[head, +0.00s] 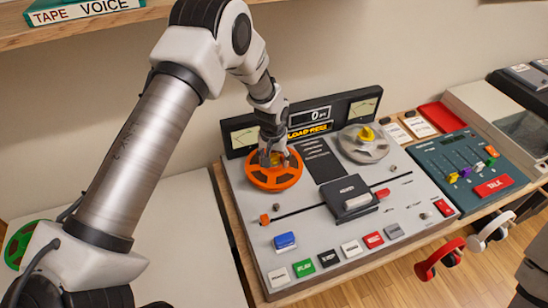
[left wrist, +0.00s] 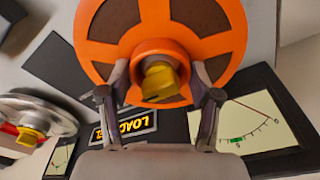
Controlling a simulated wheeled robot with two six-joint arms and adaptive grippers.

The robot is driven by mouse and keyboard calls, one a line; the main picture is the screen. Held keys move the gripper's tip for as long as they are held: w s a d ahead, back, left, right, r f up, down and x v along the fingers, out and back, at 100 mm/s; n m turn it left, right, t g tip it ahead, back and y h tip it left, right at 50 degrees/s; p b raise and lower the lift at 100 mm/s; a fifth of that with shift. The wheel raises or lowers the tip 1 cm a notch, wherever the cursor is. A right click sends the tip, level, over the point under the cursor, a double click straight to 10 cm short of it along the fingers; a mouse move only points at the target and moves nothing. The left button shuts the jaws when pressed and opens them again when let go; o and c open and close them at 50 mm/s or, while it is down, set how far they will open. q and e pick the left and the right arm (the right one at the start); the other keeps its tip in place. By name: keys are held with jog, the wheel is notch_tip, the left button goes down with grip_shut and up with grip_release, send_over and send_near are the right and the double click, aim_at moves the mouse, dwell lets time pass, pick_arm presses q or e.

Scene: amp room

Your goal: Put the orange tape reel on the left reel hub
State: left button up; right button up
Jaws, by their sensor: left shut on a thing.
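The orange tape reel (head: 275,185) is at the left of the tape machine's panel (head: 322,235). In the left wrist view, the reel (left wrist: 228,40) has the yellow-tipped left reel hub (left wrist: 160,82) showing at its centre, so the reel looks to be around the hub. Whether it is fully seated I cannot tell. My left gripper (head: 272,154) is over the reel's middle. In the left wrist view its fingers (left wrist: 162,88) are on either side of the reel's centre, shut on the reel. My right gripper is not in view.
A silver reel (head: 364,151) with a yellow knob sits at the machine's right. Meters and a lit display (head: 309,131) stand close behind the orange reel. A raised dark block (head: 346,194) is mid-panel. A teal mixer (head: 462,171) is at the right. A shelf (head: 40,36) hangs at upper left.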

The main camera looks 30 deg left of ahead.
pick_arm(q)
jog(key=shift+f, duration=0.5)
jog(key=o, duration=1.7)
jog(key=shift+c, duration=0.2)
notch_tip(320, 180, up, 12)
jog(key=s, duration=0.1)
jog(key=shift+s+d, duration=0.2)
jog(key=shift+s, duration=0.05)
